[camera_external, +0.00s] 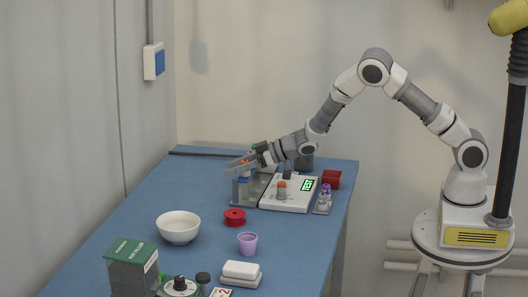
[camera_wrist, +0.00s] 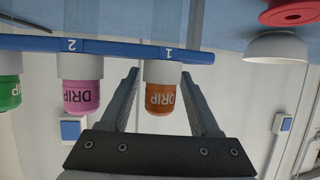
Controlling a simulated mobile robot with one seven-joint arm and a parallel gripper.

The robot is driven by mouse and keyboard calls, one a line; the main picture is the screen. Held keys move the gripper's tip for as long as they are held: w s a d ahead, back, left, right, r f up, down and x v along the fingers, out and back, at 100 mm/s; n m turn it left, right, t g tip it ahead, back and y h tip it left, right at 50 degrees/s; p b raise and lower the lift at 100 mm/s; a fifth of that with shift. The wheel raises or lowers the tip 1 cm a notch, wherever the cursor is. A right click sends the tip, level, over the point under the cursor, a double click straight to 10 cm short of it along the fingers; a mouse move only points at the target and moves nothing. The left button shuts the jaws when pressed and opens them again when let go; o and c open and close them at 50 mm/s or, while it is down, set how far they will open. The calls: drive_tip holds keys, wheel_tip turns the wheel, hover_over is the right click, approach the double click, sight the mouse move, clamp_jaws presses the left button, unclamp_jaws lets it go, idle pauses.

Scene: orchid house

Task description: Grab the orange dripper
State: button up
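The orange dripper (camera_wrist: 160,98), lettered DRIP, sits at the slot marked 1 of a blue rack bar (camera_wrist: 120,49) in the wrist view, which appears upside down. My gripper (camera_wrist: 160,76) is open, with one finger on each side of the orange dripper and visible gaps between. A pink dripper (camera_wrist: 81,97) is at slot 2, and a green dripper (camera_wrist: 9,92) is at the left edge. In the external view my gripper (camera_external: 240,165) is at the rack on the blue table; its fingers partly hide the drippers there.
A red reel (camera_external: 235,217), white bowl (camera_external: 178,227), purple cup (camera_external: 248,243) and green box (camera_external: 132,267) are nearer the camera.

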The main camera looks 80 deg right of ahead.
clamp_jaws()
